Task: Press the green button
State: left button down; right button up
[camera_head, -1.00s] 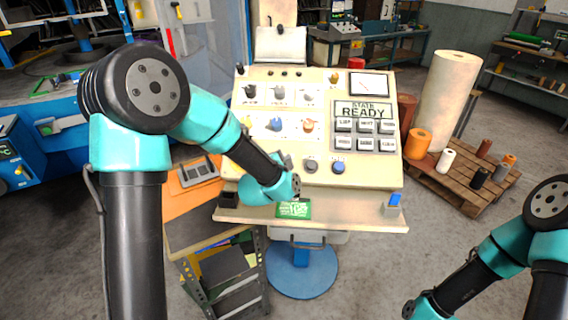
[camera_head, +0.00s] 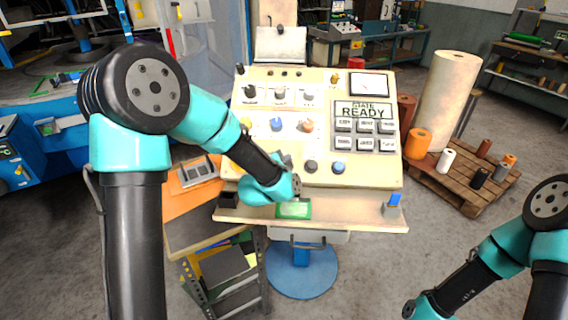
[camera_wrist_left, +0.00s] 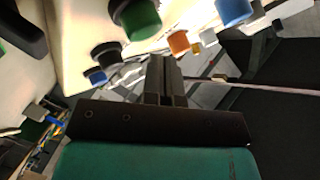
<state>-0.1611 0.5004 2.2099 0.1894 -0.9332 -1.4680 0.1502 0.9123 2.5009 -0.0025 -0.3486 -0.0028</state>
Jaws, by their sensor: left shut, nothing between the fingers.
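The green button (camera_wrist_left: 140,20) stands in a black collar on the cream console (camera_head: 370,185), at the top of the left wrist view. In the head view it is hidden behind my left arm's wrist. My left gripper (camera_wrist_left: 165,62) is shut and empty. In the left wrist view its fingertips appear just below the green button, with a visible gap between them in the picture; the depth of that gap is hard to tell. My right arm shows at the lower right of the head view, but its gripper is out of frame.
Close to the green button are a black button (camera_head: 311,166), a blue button (camera_head: 338,167) and an orange knob (camera_head: 308,125). A grey key block (camera_head: 366,135) sits at the right. A green plate (camera_head: 293,210) lies on the console's front ledge, below my left wrist.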

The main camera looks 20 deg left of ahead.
pick_arm(q)
jog(key=shift+f, duration=0.1)
dwell(0.4)
jog(key=shift+w+a+f, duration=0.1)
jog(key=shift+w+f, duration=0.1)
jog(key=shift+f, duration=0.05)
jog(key=shift+w+f, duration=0.3)
jog(key=shift+f, duration=0.1)
dwell(1.1)
jog(key=shift+r, duration=0.1)
jog(key=shift+s+r, duration=0.5)
jog(key=shift+r, duration=0.2)
jog(key=s+r, duration=0.2)
jog(key=r, duration=0.2)
jog(key=shift+s+d, duration=0.4)
dwell(0.4)
dwell(0.6)
